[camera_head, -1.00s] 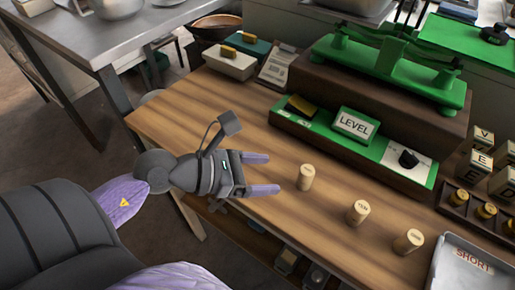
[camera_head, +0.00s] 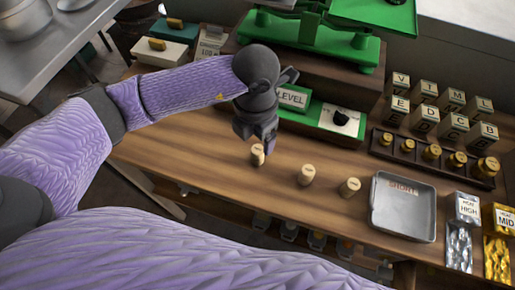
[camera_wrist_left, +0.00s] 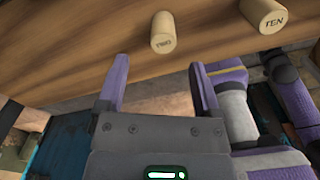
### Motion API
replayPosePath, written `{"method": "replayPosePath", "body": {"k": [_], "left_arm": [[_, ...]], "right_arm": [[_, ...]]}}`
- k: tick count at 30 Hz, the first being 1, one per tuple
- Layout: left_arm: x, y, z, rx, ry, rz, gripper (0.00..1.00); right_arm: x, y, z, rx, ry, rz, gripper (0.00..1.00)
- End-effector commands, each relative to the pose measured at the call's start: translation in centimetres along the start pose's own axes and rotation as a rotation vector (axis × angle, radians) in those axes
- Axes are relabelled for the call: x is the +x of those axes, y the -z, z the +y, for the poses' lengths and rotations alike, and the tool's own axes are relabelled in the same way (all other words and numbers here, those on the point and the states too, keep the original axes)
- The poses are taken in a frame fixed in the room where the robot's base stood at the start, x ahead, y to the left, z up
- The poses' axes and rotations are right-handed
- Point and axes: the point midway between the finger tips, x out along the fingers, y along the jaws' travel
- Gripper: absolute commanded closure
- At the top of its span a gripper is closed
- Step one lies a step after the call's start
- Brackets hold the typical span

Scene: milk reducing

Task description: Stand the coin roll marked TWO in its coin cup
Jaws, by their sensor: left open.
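Three pale cylindrical coin rolls stand on the wooden table: a left one (camera_head: 257,155), a middle one (camera_head: 306,175) and a right one (camera_head: 349,187). My left gripper (camera_head: 268,145) is open at the left roll, pointing down. In the left wrist view, a roll (camera_wrist_left: 163,32) is just beyond and between the open fingertips (camera_wrist_left: 162,65), not gripped. Its mark is blurred and looks like TWO. Another roll there reads TEN (camera_wrist_left: 264,14). I cannot make out which object is the coin cup for TWO. My right gripper is not in view.
A metal tray marked SHORT (camera_head: 404,207) lies right of the rolls. A green scale base marked LEVEL (camera_head: 292,97) stands behind the gripper. A dark rack of brass weights (camera_head: 434,158) and lettered blocks (camera_head: 453,127) stand at the right. The table front between is clear.

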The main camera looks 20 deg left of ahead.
Motion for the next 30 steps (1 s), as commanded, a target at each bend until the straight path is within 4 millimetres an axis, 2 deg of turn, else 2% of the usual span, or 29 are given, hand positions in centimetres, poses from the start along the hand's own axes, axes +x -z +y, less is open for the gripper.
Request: {"method": "replayPosePath", "body": {"k": [9,17,27,29,30], "left_arm": [[5.7,-0.2,-0.3,0.003,0.003,0.0,0.16],[6.1,-0.2,-0.3,0.004,0.004,-0.003,0.16],[6.0,-0.2,-0.3,0.004,0.004,-0.004,0.88],[6.0,-0.2,-0.3,0.004,0.004,-0.004,1.0],[6.0,-0.2,-0.3,0.004,0.004,-0.004,1.0]], "right_arm": [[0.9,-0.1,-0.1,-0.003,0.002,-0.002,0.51],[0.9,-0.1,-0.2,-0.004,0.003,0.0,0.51],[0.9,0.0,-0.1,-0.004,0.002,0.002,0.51],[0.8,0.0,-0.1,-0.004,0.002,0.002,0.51],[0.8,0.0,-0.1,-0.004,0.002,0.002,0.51]]}}
